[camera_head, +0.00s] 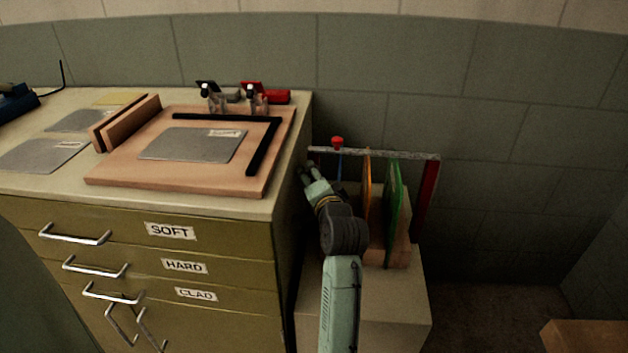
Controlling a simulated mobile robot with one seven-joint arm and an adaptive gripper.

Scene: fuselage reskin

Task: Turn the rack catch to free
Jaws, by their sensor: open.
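The rack (415,155) stands to the right of the cabinet, with a pale metal bar across its top and a red upright at the right. A red knob (337,141) sits on the bar near its left end and looks like the catch; its turned position is too small to tell. An orange panel (367,190) and a green panel (393,210) stand upright in the rack, with a thin blue one (339,166) partly hidden. My gripper (308,170) is open, below and left of the knob, close to the cabinet's side and apart from the knob.
The cabinet (210,248) has drawers labelled SOFT, HARD and CLAD. On top lie a wooden board (180,180) with a grey sheet, clamps (255,100) and wooden blocks. The rack rests on a pale box (400,305). Floor to the right is clear up to a wooden corner (588,335).

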